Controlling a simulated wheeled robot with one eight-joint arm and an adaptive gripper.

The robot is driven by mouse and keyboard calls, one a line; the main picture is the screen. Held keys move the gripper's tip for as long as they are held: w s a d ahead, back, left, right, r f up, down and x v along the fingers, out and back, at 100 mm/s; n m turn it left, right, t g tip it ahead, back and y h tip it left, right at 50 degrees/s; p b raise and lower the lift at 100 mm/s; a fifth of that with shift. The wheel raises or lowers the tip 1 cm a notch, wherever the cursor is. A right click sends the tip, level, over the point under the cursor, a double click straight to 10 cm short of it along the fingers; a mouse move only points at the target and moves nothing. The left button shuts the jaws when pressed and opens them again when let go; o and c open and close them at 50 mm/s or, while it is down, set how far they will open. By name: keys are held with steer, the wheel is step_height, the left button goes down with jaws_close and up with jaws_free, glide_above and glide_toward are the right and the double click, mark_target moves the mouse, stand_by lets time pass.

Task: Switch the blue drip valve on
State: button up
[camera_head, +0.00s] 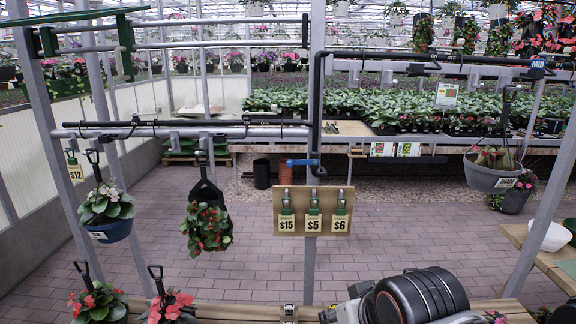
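The blue drip valve (302,162) shows near the middle, a blue lever lying level at the lower part of a dark vertical pipe (317,110). The lever lies across the pipe and reaches to its left. Part of my arm, with a thick black ringed section, shows at the bottom right of centre, well below the valve. Small grey and dark pieces (289,313) at the bottom edge may be my gripper's fingertips, but they are too small and cut off to be sure. Nothing of mine touches the valve.
A wooden board (312,210) with price tags hangs just below the valve. Hanging baskets (207,228) are on the left, and a grey pot (492,172) hangs on the right. Grey posts and rails frame the area. The brick floor behind is mostly clear.

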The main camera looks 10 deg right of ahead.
steer(key=shift+w+d+r, duration=0.1)
steer(key=shift+w, duration=0.2)
steer(key=c, duration=0.4)
steer(key=w+d+r+m+t, duration=0.1)
steer(key=w+m, duration=0.3)
steer(key=w, duration=0.1)
steer(key=w+d+r+m+t+h, duration=0.1)
steer(key=w+d+r+m+t, duration=0.1)
steer(key=w+m, duration=0.2)
steer(key=w+d+r+m+t+h, duration=0.1)
steer(key=w+d+r+m+t, duration=0.1)
steer(key=w+m, duration=0.2)
steer(key=shift+w+d+r+p, duration=0.1)
steer(key=shift+w+r+p, duration=0.1)
steer(key=shift+w, duration=0.65)
steer(key=shift+w+d+r+p, duration=0.1)
steer(key=shift+w+p, duration=0.05)
steer(key=shift+w, duration=0.7)
jaws_close()
steer(key=w+r+m+t, duration=0.3)
steer(key=w+m+t, duration=0.4)
steer(key=w+m, duration=0.4)
steer(key=shift+d+m+y+p, duration=0.3)
steer(key=shift+d+m, duration=0.15)
steer(key=shift+m, duration=0.15)
